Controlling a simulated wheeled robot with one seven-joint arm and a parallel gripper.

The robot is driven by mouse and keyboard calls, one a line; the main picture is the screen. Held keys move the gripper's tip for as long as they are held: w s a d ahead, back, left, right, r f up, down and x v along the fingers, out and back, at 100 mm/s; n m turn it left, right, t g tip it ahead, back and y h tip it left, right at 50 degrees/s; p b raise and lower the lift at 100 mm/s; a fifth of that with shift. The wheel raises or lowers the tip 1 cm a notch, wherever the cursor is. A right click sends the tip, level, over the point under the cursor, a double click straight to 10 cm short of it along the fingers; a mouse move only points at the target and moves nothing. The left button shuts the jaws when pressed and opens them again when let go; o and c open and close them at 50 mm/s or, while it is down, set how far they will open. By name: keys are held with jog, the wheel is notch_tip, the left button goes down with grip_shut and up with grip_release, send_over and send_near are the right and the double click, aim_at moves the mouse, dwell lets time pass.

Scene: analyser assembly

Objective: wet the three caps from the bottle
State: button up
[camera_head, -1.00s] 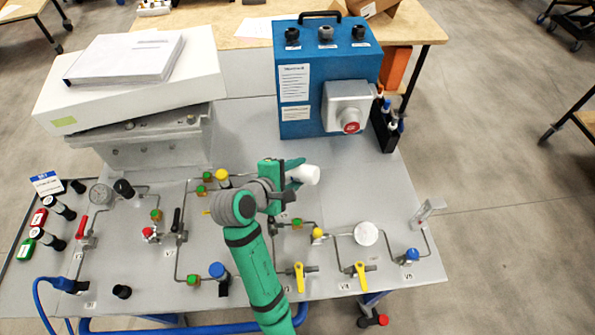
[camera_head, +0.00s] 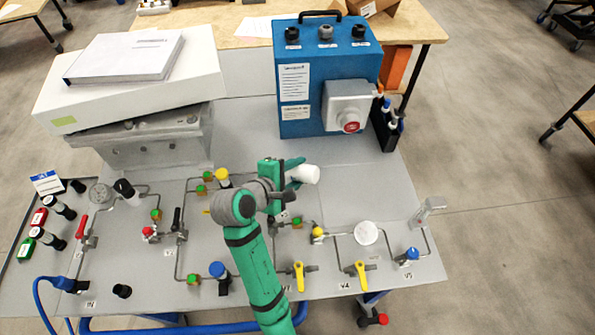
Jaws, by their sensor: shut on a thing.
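My gripper (camera_head: 290,171) is shut on a white bottle (camera_head: 309,174). It holds the bottle tipped over towards the right, above the middle of the grey panel (camera_head: 340,275). Which parts are the three caps I cannot tell for sure. Coloured round tops on the pipework include a yellow one (camera_head: 222,174) left of my gripper, another yellow one (camera_head: 317,232) below it, a blue one (camera_head: 216,269) at lower left and a blue one (camera_head: 413,253) at right. No liquid can be made out.
A blue box with a red button (camera_head: 300,75) stands behind the bottle. A white box (camera_head: 120,95) with a thick book (camera_head: 125,55) lies at back left. Yellow levers (camera_head: 299,277), a white disc (camera_head: 366,233) and pipes rise from the panel.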

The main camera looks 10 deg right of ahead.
jog(key=shift+w, duration=0.1)
dwell(0.5)
jog(key=shift+d+r, duration=0.15)
jog(key=shift+r, duration=0.5)
jog(key=shift+a+r, duration=0.25)
jog(key=shift+r, duration=0.85)
jog(key=shift+s+d+r, duration=0.1)
jog(key=shift+s+r, duration=0.1)
jog(key=shift+r, duration=0.55)
jog(key=shift+w, duration=0.1)
